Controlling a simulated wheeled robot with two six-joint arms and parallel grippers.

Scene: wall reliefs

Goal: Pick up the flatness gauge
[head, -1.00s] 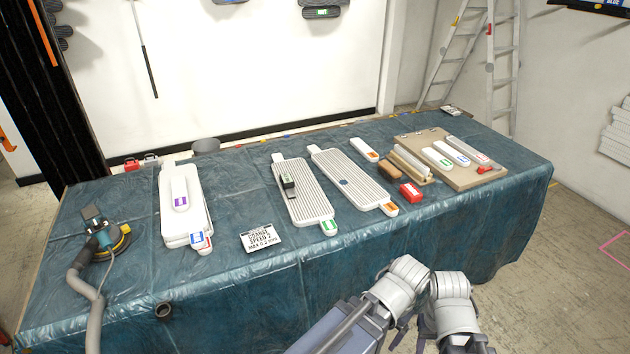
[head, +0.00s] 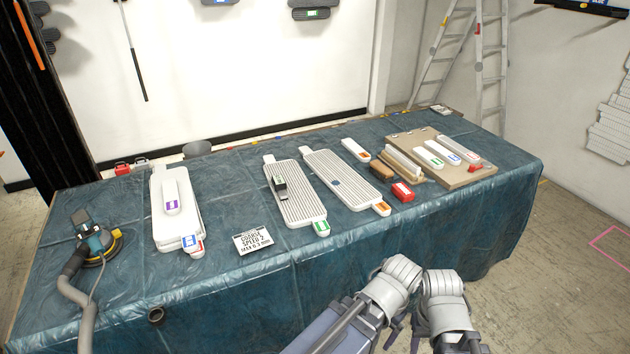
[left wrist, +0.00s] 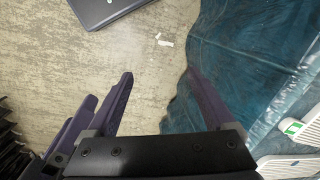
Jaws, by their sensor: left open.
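A small dark gauge-like block with a pale face (head: 279,185), which looks like the flatness gauge, sits on the left ribbed white panel (head: 301,205) on the table. My left gripper (left wrist: 160,95) is open and empty in the left wrist view, over the floor beside the table's blue cover. In the head view my two arms are at the lower right, in front of the table and well short of the gauge. The fingers of my right gripper are not clear there.
The blue-covered table (head: 215,290) also holds a second ribbed panel (head: 350,182), a stacked white panel (head: 165,230), a sign card (head: 253,241), a sander (head: 97,243), a red block (head: 402,192) and a board (head: 466,176).

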